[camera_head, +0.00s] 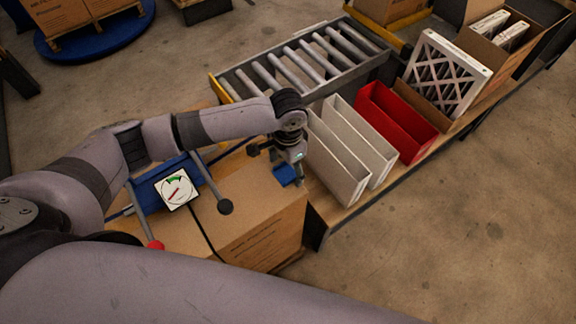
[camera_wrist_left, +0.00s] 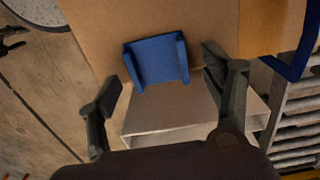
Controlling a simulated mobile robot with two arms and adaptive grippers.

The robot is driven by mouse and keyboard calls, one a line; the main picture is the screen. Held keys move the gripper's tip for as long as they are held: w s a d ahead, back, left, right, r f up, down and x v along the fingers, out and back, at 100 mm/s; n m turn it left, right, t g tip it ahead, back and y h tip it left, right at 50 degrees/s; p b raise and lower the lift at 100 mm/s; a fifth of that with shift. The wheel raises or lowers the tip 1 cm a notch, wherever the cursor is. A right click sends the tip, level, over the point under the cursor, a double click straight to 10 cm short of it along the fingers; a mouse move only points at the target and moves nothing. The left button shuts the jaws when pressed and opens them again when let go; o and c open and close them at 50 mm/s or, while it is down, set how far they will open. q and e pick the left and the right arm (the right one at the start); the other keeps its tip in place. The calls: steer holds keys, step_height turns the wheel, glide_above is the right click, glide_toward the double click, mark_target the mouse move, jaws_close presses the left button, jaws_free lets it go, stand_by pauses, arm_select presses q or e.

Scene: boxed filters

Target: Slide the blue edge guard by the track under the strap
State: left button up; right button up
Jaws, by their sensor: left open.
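The blue edge guard (camera_head: 286,174) sits at the corner of a cardboard box (camera_head: 262,215), on the side by the roller track. In the left wrist view the edge guard (camera_wrist_left: 157,62) is a blue plate with raised sides, lying on the cardboard. My left gripper (camera_head: 277,163) is right above it, open. In the wrist view the open fingers (camera_wrist_left: 160,84) stand on either side of the guard, with gaps; it is not gripped. A blue strap (camera_wrist_left: 290,70) shows at the upper right there, apart from the guard. My right gripper is out of view.
A blue tensioner with a white dial (camera_head: 176,189) and levers stands on the box. The roller track (camera_head: 290,70) lies behind. White bins (camera_head: 336,165), a red bin (camera_head: 397,122) and a boxed filter (camera_head: 445,75) stand to the right on a bench. The right floor is clear.

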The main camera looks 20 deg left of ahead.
mark_target(260, 138)
arm_select(q)
steer(key=shift+f, duration=0.25)
steer(key=shift+c, duration=0.4)
steer(key=c, duration=1.2)
steer(key=shift+w+a, duration=0.95)
steer(key=shift+a, duration=0.25)
steer(key=shift+w+a, duration=0.9)
steer(key=shift+a, duration=0.3)
steer(key=shift+w+a+p, duration=0.2)
steer(key=shift+w+a, duration=0.7)
steer(key=shift+a, duration=0.3)
steer(key=shift+w+a+p, duration=0.15)
steer(key=shift+w+a, duration=0.75)
steer(key=shift+a, duration=0.25)
steer(key=shift+w+a, duration=0.1)
steer(key=shift+w+a, duration=0.55)
steer(key=shift+a, duration=0.15)
